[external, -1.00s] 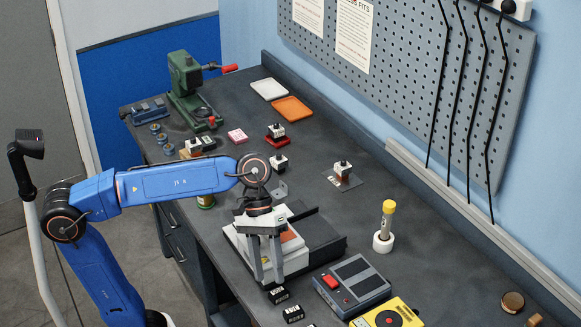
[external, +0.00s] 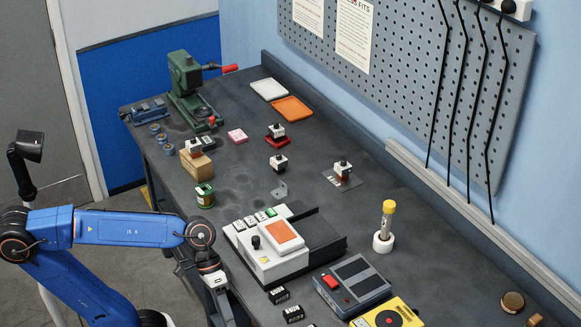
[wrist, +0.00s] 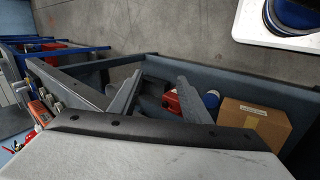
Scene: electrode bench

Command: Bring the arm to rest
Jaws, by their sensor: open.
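My gripper (external: 224,312) hangs at the near front edge of the bench (external: 235,178), low in the external view, with its fingers pointing down. It is clear of the white device with the orange panel (external: 268,262). In the wrist view my gripper's two fingers (wrist: 158,105) stand well apart with nothing between them. My blue arm (external: 125,228) reaches in from the lower left of the external view.
On the bench are a green press (external: 190,88), a grey box with a red switch (external: 352,285), a yellow device (external: 388,314) and a yellow-capped tube (external: 386,225). The wrist view shows a cardboard box (wrist: 255,120) below. Floor (external: 110,190) is open left of the bench.

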